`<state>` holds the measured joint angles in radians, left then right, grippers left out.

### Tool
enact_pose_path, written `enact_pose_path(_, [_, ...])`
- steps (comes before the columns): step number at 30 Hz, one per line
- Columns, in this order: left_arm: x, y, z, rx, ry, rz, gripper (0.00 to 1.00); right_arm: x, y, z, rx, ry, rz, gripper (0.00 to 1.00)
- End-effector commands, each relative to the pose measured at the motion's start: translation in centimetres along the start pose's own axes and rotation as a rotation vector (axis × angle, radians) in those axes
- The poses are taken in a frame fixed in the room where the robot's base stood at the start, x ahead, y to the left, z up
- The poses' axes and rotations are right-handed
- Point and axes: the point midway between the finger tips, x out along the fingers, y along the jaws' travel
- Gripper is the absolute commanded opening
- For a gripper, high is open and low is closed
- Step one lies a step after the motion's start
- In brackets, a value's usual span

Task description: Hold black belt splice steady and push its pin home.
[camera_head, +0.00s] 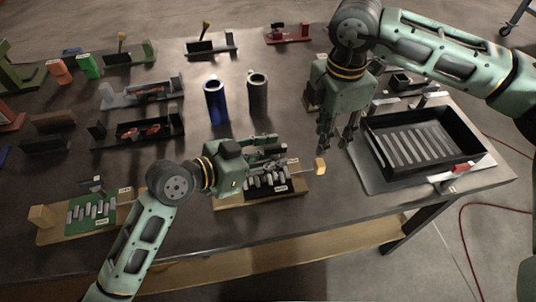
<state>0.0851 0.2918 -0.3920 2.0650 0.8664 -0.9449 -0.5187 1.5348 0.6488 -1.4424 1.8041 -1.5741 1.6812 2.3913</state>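The black belt splice (266,183) lies on a wooden board near the table's front edge, with grey ribbed pieces and a white label.
A black slotted tray (375,128) stands to the right. A green splice (92,212) on a board lies front left. Blue (215,102) and dark grey (257,97) cylinders stand behind my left gripper. Several fixtures fill the left and back.

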Motion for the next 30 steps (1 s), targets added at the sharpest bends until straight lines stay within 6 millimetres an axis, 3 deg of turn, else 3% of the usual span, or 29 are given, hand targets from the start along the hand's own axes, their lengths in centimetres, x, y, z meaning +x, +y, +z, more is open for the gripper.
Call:
enact_pose_path(10, [-0.02,-0.01,0.02,0.0,0.0,0.0,0.0,0.0,0.0,-0.01,0.0,0.0,0.0,0.31])
enact_pose_path(21, [-0.03,-0.06,0.08,0.001,-0.002,-0.002,0.0,0.01,0.0,0.0,0.0,0.0,0.0,0.3])
enact_pose_path(30, [-0.02,-0.09,0.16,0.002,-0.003,-0.002,0.0,0.05,0.01,0.12,-0.029,0.005,-0.001,0.04])
